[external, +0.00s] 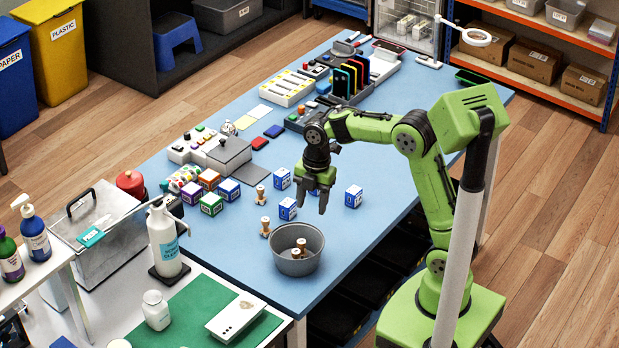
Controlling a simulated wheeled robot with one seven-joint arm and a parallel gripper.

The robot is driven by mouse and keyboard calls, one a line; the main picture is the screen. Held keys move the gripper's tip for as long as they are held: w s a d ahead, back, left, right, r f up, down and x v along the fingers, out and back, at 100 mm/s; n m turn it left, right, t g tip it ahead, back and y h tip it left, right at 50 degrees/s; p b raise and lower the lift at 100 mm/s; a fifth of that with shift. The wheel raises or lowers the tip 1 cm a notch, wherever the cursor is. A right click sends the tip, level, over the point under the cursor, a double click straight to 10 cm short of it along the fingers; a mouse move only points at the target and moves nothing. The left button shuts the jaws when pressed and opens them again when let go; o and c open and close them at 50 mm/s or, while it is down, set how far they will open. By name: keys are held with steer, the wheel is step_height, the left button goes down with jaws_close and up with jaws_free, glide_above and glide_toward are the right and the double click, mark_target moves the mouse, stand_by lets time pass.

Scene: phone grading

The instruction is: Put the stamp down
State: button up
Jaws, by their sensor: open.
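My gripper (318,198) is open and points down, behind the bowl and between blue-and-white cubes. I see no stamp between its fingers. It appears apart from the stamps, though its exact height above the table is hard to tell.
Blue-and-white cubes (287,209) (354,196) stand close on both sides of my gripper. Coloured cubes (211,203) sit further left. A white bottle (163,240) and a green mat (198,304) are at the front left. The table right of the bowl is clear.

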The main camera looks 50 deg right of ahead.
steer(key=s+d+r+m+t, duration=0.2)
steer(key=s+r+m, duration=0.1)
steer(key=s+m, duration=0.7)
steer(key=s+d+r+m+t+h, duration=0.1)
steer(key=s+d+r+m+t, duration=0.1)
steer(key=s+m, duration=0.8)
steer(key=shift+s+d+r+m+t, duration=0.15)
steer(key=shift+s+r+m+t, duration=0.35)
steer(key=shift+s, duration=0.65)
steer(key=shift+o, duration=0.8)
step_height(320, 180, up, 3)
steer(key=p, duration=0.3)
steer(key=shift+f, duration=0.25)
